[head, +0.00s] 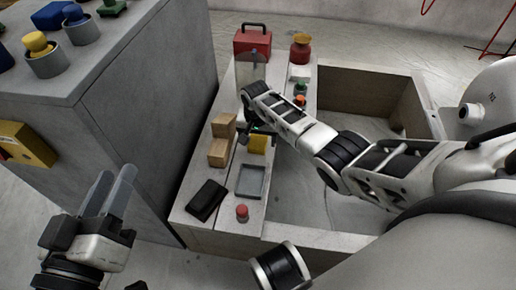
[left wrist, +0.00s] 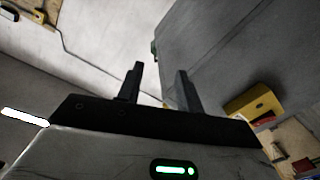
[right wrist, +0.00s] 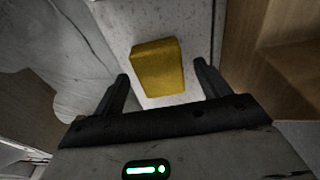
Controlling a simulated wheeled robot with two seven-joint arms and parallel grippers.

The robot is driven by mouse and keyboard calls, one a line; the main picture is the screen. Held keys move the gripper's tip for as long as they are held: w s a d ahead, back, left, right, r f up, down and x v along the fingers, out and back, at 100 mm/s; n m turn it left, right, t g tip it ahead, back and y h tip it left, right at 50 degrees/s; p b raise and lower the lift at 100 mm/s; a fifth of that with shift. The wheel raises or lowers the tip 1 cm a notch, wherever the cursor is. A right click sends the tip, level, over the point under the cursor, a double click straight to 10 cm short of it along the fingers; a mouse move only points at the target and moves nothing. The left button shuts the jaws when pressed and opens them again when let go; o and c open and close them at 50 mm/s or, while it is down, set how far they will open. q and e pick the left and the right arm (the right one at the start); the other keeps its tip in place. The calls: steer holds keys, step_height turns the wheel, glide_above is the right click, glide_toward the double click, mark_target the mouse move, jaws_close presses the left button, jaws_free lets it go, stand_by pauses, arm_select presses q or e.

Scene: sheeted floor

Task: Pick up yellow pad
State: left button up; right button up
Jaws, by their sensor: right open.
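The yellow pad (head: 258,144) sits on the grey bench ledge, just above the grey tray in the head view. In the right wrist view the yellow pad (right wrist: 158,68) lies ahead of my right gripper (right wrist: 164,85), between the lines of its two fingers. That gripper is open and empty. In the head view my right gripper is largely hidden by its arm, close to the pad. My left gripper (head: 112,192) is at the lower left, away from the bench ledge; its fingers are apart with nothing between them in the left wrist view (left wrist: 160,85).
Wooden blocks (head: 220,145) stand just left of the pad. A black case (head: 206,200), the grey tray (head: 249,181) and a red button (head: 242,212) are nearer. A red toolbox (head: 253,42) stands at the back. A grey cabinet (head: 150,110) rises on the left.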

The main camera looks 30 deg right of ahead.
steer(key=shift+f, duration=0.5)
arm_select(q)
steer(key=shift+w+r+t, duration=0.25)
steer(key=shift+r+t, duration=0.05)
steer(key=shift+r, duration=0.15)
arm_select(e)
steer(key=c, duration=1)
steer(key=shift+r, duration=0.1)
steer(key=shift+c, duration=0.2)
